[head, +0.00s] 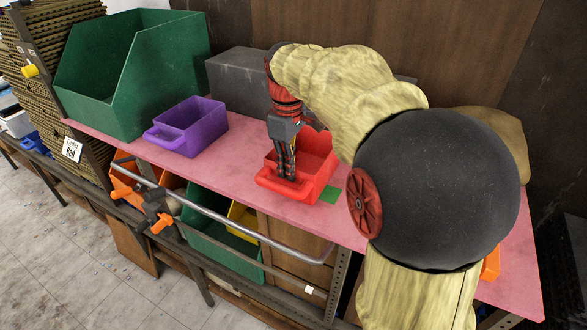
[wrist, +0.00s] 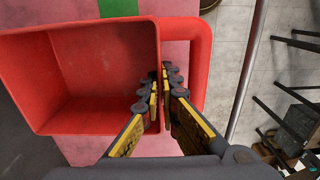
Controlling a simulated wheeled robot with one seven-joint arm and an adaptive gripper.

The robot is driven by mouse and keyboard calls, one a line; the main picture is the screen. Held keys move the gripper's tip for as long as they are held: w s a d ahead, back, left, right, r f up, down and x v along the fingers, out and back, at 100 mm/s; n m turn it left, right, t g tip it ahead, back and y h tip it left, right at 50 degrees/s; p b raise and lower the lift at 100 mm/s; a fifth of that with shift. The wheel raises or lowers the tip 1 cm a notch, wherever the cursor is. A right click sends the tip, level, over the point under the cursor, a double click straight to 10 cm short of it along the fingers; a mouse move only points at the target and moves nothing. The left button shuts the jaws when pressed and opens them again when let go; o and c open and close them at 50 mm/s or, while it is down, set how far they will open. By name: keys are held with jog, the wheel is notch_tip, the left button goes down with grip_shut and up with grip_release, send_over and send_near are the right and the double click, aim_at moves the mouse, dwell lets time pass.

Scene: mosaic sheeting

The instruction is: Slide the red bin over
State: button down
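The red bin (head: 318,158) stands upright on the pink tabletop, right of the purple bin. In the wrist view the red bin (wrist: 95,75) shows its open inside at the left and its loop handle (wrist: 200,75) at the right. My gripper (head: 287,172) points down at the bin's handle side. In the wrist view my gripper's fingers (wrist: 166,88) are close together at the wall beside the handle, and appear pinched on that wall. Their lower contact is partly hidden. A green patch (head: 331,194) lies on the tabletop, just right of the bin.
A purple bin (head: 188,128) and a large green bin (head: 135,75) stand to the left. A grey box (head: 238,76) is behind. A metal rail (head: 235,222) runs along the front edge. My arm hides much of the right side of the tabletop (head: 515,280).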

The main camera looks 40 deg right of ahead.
jog(key=w+a+p, duration=0.3)
jog(key=w+p, duration=0.1)
jog(key=w, duration=0.4)
jog(key=w+a+p, duration=0.4)
jog(key=w, duration=0.5)
jog(key=shift+w+p, duration=0.3)
dwell(1.2)
jog(key=shift+a, duration=0.1)
jog(key=c, duration=2)
grip_release()
jog(key=shift+o, duration=0.2)
notch_tip(320, 180, up, 12)
